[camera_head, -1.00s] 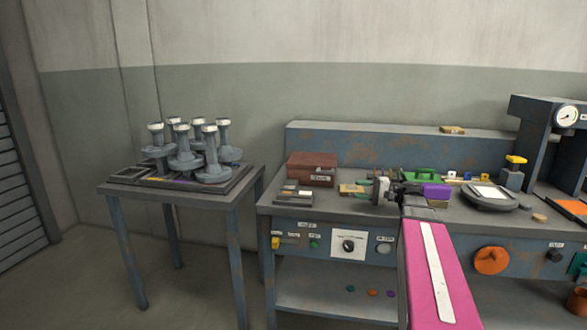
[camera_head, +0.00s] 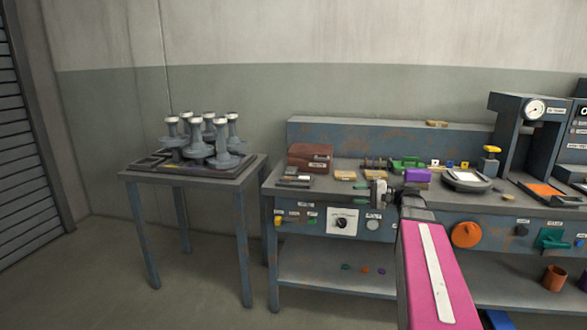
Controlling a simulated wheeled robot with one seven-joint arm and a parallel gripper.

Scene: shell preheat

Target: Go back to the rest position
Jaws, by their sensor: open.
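My arm is the pink link with a white stripe, reaching up from the bottom right. My gripper (camera_head: 378,193) is at its far end, in front of the workbench (camera_head: 330,208) near the front edge of its top. It looks small and partly merges with the wrist behind it. The jaws are open and I see nothing between them. A purple block (camera_head: 417,176) stands just behind and to the right of the gripper.
A side table (camera_head: 235,178) with several grey pedestal-like pieces (camera_head: 222,148) stands left. The bench carries a brown box (camera_head: 310,155), a green item (camera_head: 405,163), a round plate (camera_head: 466,180) and a gauge press (camera_head: 508,125). Floor is clear in front of the side table.

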